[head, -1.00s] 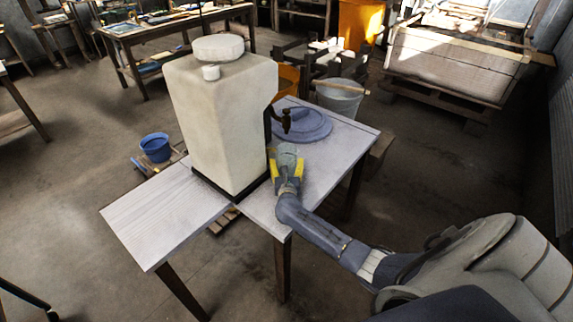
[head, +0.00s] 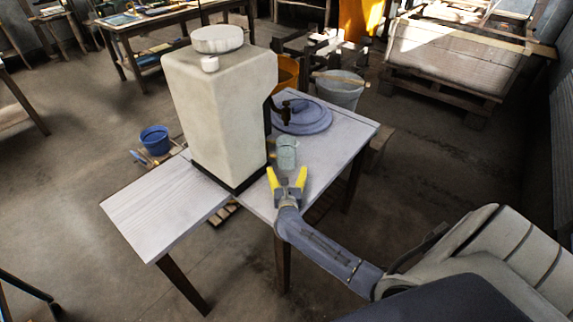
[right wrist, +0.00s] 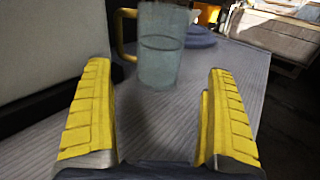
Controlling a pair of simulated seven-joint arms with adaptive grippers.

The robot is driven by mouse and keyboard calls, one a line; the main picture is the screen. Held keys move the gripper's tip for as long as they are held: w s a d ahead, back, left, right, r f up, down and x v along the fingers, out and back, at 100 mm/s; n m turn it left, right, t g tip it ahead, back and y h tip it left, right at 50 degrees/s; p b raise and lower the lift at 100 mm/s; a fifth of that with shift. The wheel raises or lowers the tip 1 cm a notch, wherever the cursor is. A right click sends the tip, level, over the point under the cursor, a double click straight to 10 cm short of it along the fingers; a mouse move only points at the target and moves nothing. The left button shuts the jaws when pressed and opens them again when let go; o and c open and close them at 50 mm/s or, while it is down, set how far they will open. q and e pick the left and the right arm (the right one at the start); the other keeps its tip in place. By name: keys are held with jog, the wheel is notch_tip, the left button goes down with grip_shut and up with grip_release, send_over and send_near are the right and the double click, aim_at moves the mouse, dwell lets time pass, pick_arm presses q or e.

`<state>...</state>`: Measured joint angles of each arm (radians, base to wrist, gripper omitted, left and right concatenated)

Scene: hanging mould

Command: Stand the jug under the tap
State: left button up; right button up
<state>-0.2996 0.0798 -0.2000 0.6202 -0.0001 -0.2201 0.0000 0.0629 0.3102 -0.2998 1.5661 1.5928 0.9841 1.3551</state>
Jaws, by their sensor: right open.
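The jug (head: 286,153) is a greenish, see-through vessel standing upright on the table (head: 335,150), beside the big cream water container (head: 220,120). In the right wrist view the jug (right wrist: 160,50) stands just beyond the fingertips, with a yellow handle (right wrist: 124,35) on its left. The dark tap (head: 284,110) sticks out from the container's right side, farther back than the jug. My left gripper is not in view.
A round blue lid-like disc (head: 312,118) lies on the table behind the jug. A pale bucket (head: 340,92) stands beyond the table. The table's left part (head: 150,205) is bare. A blue bucket (head: 154,139) stands left of the container.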

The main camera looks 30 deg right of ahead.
jog(key=shift+v, duration=1.55)
dwell(1.2)
